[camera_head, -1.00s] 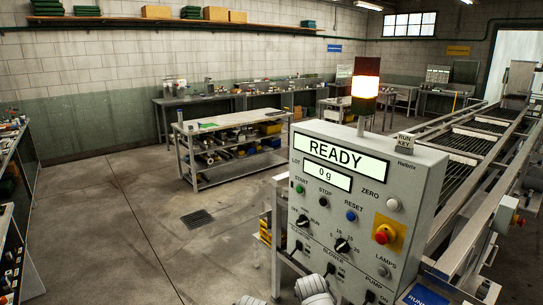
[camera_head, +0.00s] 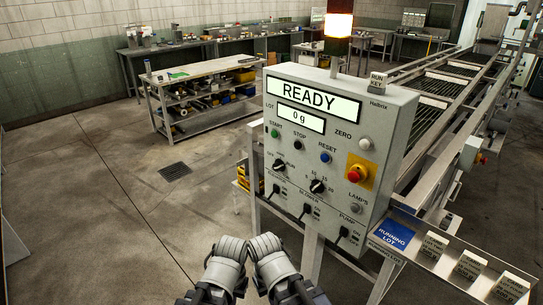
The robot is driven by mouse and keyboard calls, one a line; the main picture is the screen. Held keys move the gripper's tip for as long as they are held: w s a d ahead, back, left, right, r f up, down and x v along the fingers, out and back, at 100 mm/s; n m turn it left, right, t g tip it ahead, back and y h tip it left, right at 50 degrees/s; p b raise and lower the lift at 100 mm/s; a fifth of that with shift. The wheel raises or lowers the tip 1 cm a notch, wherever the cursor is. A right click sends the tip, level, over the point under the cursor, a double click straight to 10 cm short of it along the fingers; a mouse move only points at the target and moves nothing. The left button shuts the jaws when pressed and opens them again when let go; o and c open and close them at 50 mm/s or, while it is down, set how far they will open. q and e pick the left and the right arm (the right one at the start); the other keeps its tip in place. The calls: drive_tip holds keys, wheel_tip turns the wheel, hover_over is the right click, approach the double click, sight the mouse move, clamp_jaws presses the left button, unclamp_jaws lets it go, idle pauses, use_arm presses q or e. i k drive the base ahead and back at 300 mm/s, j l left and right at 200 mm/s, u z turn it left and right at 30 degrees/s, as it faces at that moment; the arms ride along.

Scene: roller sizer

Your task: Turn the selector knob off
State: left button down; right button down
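The grey control panel (camera_head: 392,112) stands right of centre, its screen reading READY and 0 g. The black selector knob (camera_head: 279,165) sits at the lower left of its face, with OFF at its left and RUN at its right; its exact pointing is too small to tell. A second black knob (camera_head: 317,186) with a number scale is to its right. My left gripper (camera_head: 230,250) and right gripper (camera_head: 266,246) are side by side at the bottom, below the panel and apart from the knobs. Their fingers cannot be made out.
A red emergency button (camera_head: 355,175) on a yellow plate and several small switches share the panel. A shelf (camera_head: 460,290) with labelled blocks and a blue RUNNING LOT plate (camera_head: 391,235) lies at the lower right. A workbench (camera_head: 195,85) stands behind. The floor at left is clear.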

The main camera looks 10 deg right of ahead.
sight(279, 165)
drive_tip(key=i+l, duration=0.8)
drive_tip(key=i, duration=0.2)
drive_tip(key=j+u, duration=0.05)
